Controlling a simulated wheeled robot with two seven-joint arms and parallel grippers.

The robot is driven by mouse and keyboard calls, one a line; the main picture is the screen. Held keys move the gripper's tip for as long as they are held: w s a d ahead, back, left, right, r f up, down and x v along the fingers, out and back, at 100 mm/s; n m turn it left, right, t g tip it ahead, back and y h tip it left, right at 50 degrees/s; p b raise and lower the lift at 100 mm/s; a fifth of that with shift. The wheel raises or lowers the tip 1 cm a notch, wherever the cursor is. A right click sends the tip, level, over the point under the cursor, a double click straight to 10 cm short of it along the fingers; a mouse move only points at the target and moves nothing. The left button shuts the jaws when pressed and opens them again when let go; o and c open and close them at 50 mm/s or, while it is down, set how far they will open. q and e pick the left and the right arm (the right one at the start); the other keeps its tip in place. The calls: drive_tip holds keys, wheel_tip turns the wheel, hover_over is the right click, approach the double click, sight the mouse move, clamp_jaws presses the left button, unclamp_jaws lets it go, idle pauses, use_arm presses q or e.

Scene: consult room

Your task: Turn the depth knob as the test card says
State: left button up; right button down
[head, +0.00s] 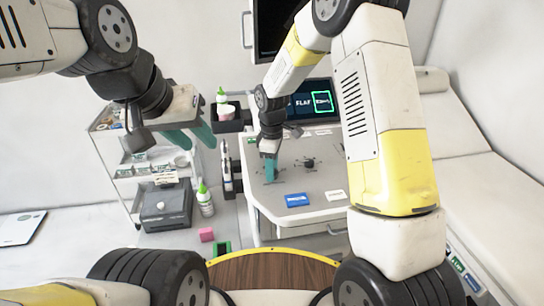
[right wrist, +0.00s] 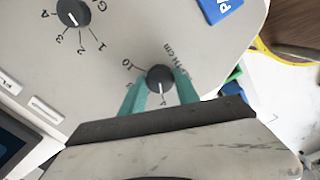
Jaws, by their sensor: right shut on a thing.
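The depth knob (right wrist: 160,76) is a dark round knob on the grey console panel (head: 312,175). In the head view my right gripper (head: 270,168) points down at the panel, and the knob is hidden there. My left gripper (head: 192,138) is open and empty, left of the console. I cannot tell which card is the test card.
Another dark knob (right wrist: 72,12) with letters and numbers stands beside. A blue card (head: 297,200) and a white card (head: 335,195) lie on the panel. A screen (head: 310,102) has a green-framed field. A white trolley (head: 150,160) is left; an examination couch (head: 480,180) is right.

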drive_tip(key=m, duration=0.7)
drive_tip(key=shift+m, duration=0.4)
drive_tip(key=m, duration=0.3)
drive_tip(key=shift+m, duration=2.2)
drive_tip(key=c, duration=0.9)
unclamp_jaws()
